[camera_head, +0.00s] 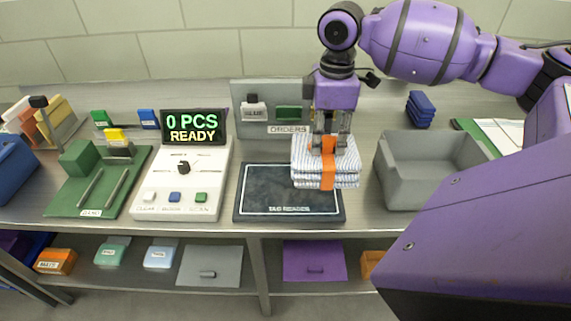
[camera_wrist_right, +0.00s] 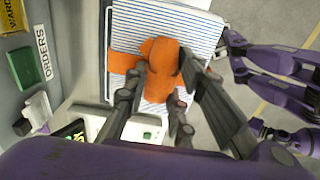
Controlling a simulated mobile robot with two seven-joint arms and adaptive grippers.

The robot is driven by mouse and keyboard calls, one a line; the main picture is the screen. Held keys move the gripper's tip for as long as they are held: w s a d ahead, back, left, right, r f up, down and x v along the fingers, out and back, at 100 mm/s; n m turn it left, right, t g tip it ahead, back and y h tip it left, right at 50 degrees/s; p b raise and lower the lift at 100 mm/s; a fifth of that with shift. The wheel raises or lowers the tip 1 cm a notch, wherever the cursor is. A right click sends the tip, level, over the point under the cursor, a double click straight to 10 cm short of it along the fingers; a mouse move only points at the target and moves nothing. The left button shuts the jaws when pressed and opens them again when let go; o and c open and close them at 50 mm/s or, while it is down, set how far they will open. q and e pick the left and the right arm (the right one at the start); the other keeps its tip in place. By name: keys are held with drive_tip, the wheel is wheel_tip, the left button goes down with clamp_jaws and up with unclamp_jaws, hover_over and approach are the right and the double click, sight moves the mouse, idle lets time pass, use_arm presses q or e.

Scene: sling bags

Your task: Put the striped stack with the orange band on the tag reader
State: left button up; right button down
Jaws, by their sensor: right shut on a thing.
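The striped stack (camera_head: 343,172) is folded blue-and-white cloth with an orange band (camera_head: 328,172) around it. My right gripper (camera_head: 328,150) comes down from above and is shut on the band at the top of the stack. The right wrist view shows its fingers (camera_wrist_right: 158,110) pinching the orange band (camera_wrist_right: 160,62), with the striped cloth (camera_wrist_right: 150,18) around it. The tag reader (camera_head: 275,192) is a dark flat pad with a white outline. The stack is over its right part and past its right edge; I cannot tell whether they touch. My left gripper is not in view.
A grey bin (camera_head: 394,178) stands close to the right of the stack. A console (camera_head: 185,180) reading "0 PCS READY" stands left of the reader. An orders panel (camera_head: 285,95) is behind it. The reader's left part is clear.

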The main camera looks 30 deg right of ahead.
sight(294, 139)
drive_tip(key=w+a, duration=0.1)
drive_tip(key=w+a+f, duration=0.1)
drive_tip(key=w+f, duration=0.1)
drive_tip(key=w, duration=0.1)
drive_tip(key=shift+a, duration=0.4)
drive_tip(key=w+f, duration=0.1)
drive_tip(key=a+f, duration=0.1)
drive_tip(key=w+f, duration=0.1)
drive_tip(key=f, duration=0.1)
drive_tip(key=shift+w+a+b, duration=0.3)
drive_tip(key=shift+w+a+f, duration=0.1)
drive_tip(key=shift+w+f, duration=0.1)
drive_tip(key=shift+f, duration=0.1)
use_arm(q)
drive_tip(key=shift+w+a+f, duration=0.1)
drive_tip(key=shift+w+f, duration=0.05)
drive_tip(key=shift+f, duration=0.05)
use_arm(e)
drive_tip(key=f, duration=0.4)
drive_tip(key=shift+w+a, duration=0.25)
drive_tip(key=shift+w, duration=0.15)
drive_tip(key=shift+f, duration=0.1)
drive_tip(key=c, duration=1.5)
unclamp_jaws()
drive_tip(key=shift+f, duration=0.1)
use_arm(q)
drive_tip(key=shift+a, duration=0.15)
